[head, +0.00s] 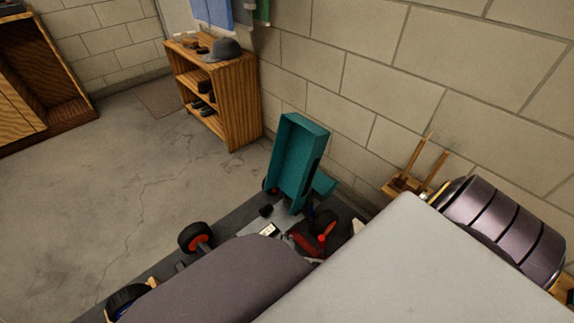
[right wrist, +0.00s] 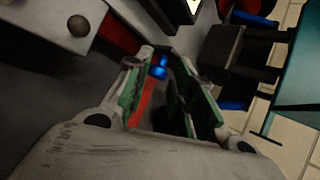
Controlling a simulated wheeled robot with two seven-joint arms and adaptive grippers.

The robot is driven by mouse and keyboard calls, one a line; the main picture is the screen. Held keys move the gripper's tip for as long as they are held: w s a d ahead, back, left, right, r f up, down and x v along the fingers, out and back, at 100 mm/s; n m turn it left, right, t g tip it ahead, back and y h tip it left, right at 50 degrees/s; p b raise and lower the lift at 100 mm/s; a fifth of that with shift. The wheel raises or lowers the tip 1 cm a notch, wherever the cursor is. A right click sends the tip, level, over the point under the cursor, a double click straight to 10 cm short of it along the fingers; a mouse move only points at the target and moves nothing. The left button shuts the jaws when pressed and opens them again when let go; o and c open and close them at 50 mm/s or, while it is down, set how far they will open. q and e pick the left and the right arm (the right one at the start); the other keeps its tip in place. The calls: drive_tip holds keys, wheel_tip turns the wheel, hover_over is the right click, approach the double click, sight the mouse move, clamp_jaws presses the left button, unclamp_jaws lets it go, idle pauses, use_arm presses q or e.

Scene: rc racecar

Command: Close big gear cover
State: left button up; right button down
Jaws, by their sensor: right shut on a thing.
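The racecar chassis (head: 185,262) lies low at the bottom of the head view, partly behind my grey arm. Red parts (head: 306,243) show near its middle. I cannot tell for sure which one is the big gear cover. In the right wrist view, my right gripper (right wrist: 165,60) has its green-padded fingers close around a red part (right wrist: 143,103) and a dark shape. What exactly is pinched is blurred. In the head view my arm covers most of this gripper. My left gripper is not in view.
A teal open box-like body (head: 297,160) stands tilted up behind the red parts. A black wheel with an orange hub (head: 195,238) sits at the chassis's left. A dark purple ribbed cylinder (head: 505,232) is at the right by the wall. A wooden shelf (head: 228,100) stands farther back. Floor at left is clear.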

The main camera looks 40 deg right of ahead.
drive_tip(key=shift+s+a+f, duration=0.25)
drive_tip(key=shift+s, duration=0.05)
drive_tip(key=c, duration=1.3)
unclamp_jaws()
drive_tip(key=shift+w, duration=0.2)
drive_tip(key=shift+d+r, duration=0.1)
drive_tip(key=shift+d, duration=0.05)
drive_tip(key=shift+r, duration=0.15)
drive_tip(key=v, duration=1.1)
drive_tip(key=shift+s+a+r, duration=0.2)
drive_tip(key=shift+a, duration=0.1)
